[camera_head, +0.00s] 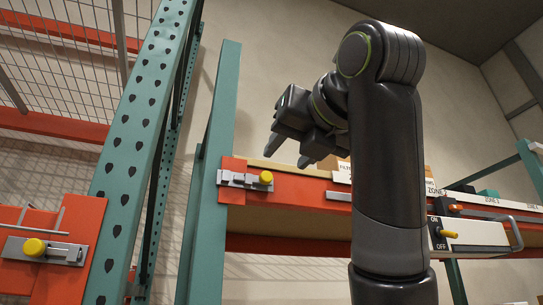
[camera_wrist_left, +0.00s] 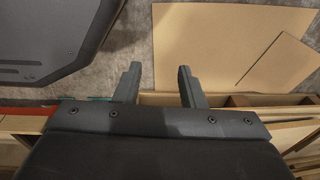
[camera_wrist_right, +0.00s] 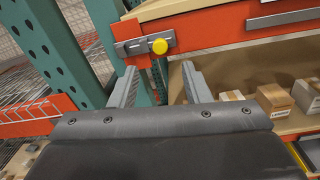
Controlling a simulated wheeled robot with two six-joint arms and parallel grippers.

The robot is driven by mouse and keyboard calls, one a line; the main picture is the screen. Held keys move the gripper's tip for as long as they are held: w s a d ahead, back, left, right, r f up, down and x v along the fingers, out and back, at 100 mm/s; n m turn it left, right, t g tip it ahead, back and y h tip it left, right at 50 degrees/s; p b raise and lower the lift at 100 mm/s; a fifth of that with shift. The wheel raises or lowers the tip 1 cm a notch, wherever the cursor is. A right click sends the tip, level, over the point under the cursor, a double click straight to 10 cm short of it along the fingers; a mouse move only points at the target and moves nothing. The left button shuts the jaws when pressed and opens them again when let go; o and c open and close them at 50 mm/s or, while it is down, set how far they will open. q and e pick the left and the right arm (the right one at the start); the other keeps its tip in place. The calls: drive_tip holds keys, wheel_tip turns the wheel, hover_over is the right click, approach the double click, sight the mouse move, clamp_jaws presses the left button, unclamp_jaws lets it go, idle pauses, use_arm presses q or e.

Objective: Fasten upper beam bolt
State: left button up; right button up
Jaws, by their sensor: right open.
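A metal slide bolt with a yellow knob (camera_head: 266,177) sits on the orange end plate of the orange beam (camera_head: 290,190), beside the green upright (camera_head: 215,160). It also shows in the right wrist view as a bolt with its yellow knob (camera_wrist_right: 160,46), just beyond the fingertips. My right gripper (camera_head: 287,153) is open and empty, above and to the right of the bolt in the head view, apart from it. A second bolt with a yellow knob (camera_head: 34,247) is on the left beam. My left gripper (camera_wrist_left: 158,68) is open and empty, seen only in the left wrist view.
A switch box with an ON/OFF lever (camera_head: 447,234) and grey handle is at the right of the beam. Small cardboard boxes (camera_wrist_right: 273,98) stand on a shelf below the beam. Brown panels (camera_wrist_left: 220,50) lie beyond my left gripper.

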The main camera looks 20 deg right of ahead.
sight(267, 176)
drive_tip(key=w+p, duration=0.1)
drive_tip(key=w, duration=0.1)
drive_tip(key=w+p, duration=0.1)
drive_tip(key=w, duration=0.1)
drive_tip(key=w+p, duration=0.2)
drive_tip(key=w, duration=0.1)
drive_tip(key=shift+a, duration=0.25)
drive_tip(key=shift+w, duration=0.55)
use_arm(q)
drive_tip(key=r, duration=0.2)
drive_tip(key=s+r, duration=0.1)
drive_tip(key=r, duration=0.2)
drive_tip(key=shift+s, duration=0.2)
use_arm(e)
drive_tip(key=shift+s, duration=0.1)
use_arm(q)
drive_tip(key=shift+w, duration=0.1)
use_arm(e)
clamp_jaws()
drive_tip(key=shift+a, duration=0.1)
